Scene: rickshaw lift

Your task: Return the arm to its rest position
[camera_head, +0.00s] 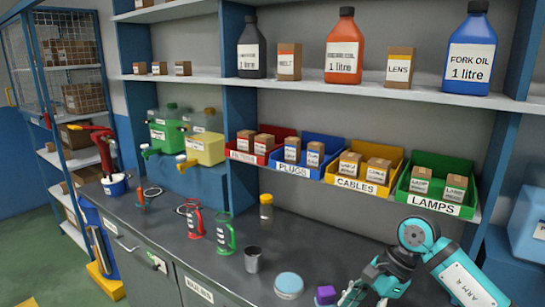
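My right arm, white and teal, comes in from the lower right of the head view and bends at a round teal joint. My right gripper (352,296) hangs low over the front part of the grey bench (320,250), at the picture's bottom edge. Its fingers are partly cut off there, so I cannot tell whether they are open or shut. A small purple block (326,294) shows just left of the fingers; I cannot tell whether they touch. My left arm and gripper are not in view.
Behind are labelled bins, including green LAMPS (436,206), under a bottle shelf (330,82).

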